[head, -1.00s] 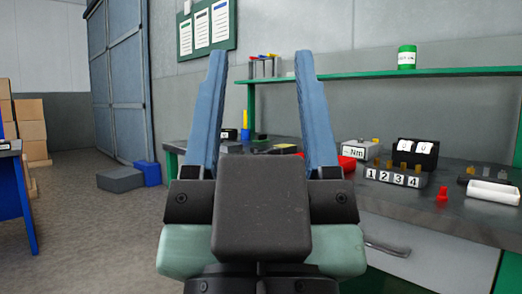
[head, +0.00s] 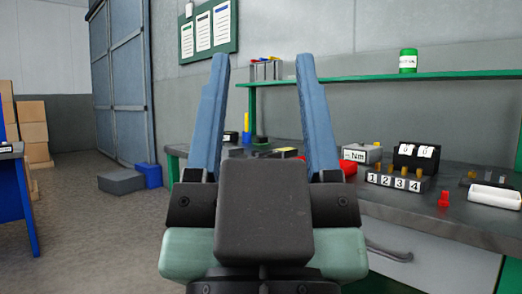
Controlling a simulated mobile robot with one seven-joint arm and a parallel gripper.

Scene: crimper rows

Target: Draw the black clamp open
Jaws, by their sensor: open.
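My gripper (head: 262,60) stands upright in the middle of the head view, its two blue fingers wide apart with nothing between them. Beyond it is the workbench (head: 455,220). Low dark items (head: 268,153) lie on the bench, seen between the fingers and partly hidden by the right finger. A small black piece (head: 478,182) lies at the bench's right end. I cannot tell whether either of these is the black clamp. My gripper touches none of them.
On the bench stand a numbered block (head: 396,181), a black counter box (head: 416,156), a "Nm" box (head: 362,153), a red peg (head: 444,198) and a white tray (head: 494,196). A green shelf (head: 400,77) runs above. Open floor (head: 90,220) lies left.

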